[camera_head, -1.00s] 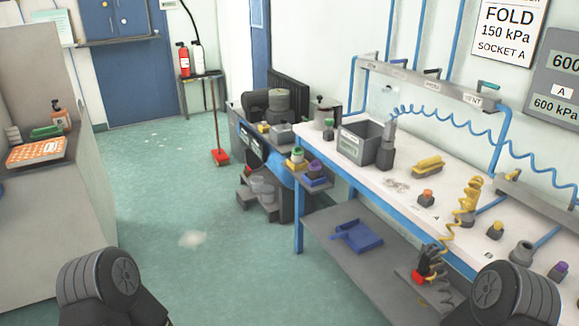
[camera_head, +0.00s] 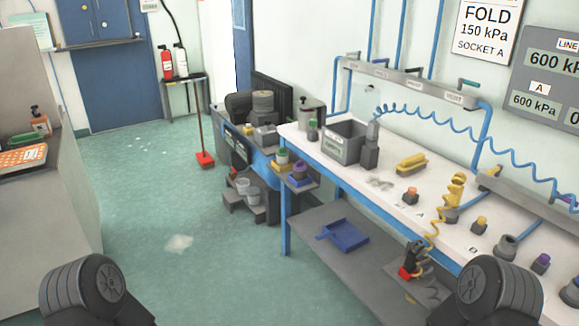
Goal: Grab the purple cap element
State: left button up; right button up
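A small purple-topped piece (camera_head: 541,262) stands on the white workbench at the lower right, on a dark base. Another purple piece (camera_head: 300,168) sits on the small side shelf at the left end of the bench, beside a yellow and green piece (camera_head: 282,158). I cannot tell which of the two is the purple cap element. Only rounded dark joints of my two arms show at the bottom left and bottom right. Neither gripper is in view.
The white workbench (camera_head: 388,190) carries a grey bin (camera_head: 343,143), a yellow block (camera_head: 411,163) and several small fittings. A blue tray (camera_head: 343,236) lies on its lower shelf. A counter (camera_head: 45,220) is at the left.

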aim_at(299, 169)
jog(key=i+z, duration=0.1)
jog(key=z, duration=0.45)
jog(key=i+j+z, duration=0.55)
jog(key=i+j, duration=0.15)
jog(key=i+j+z, duration=0.3)
jog(key=j, duration=0.35)
jog(key=i+j, duration=0.2)
jog(key=j, duration=0.15)
jog(key=i+j, duration=0.2)
jog(key=j, duration=0.2)
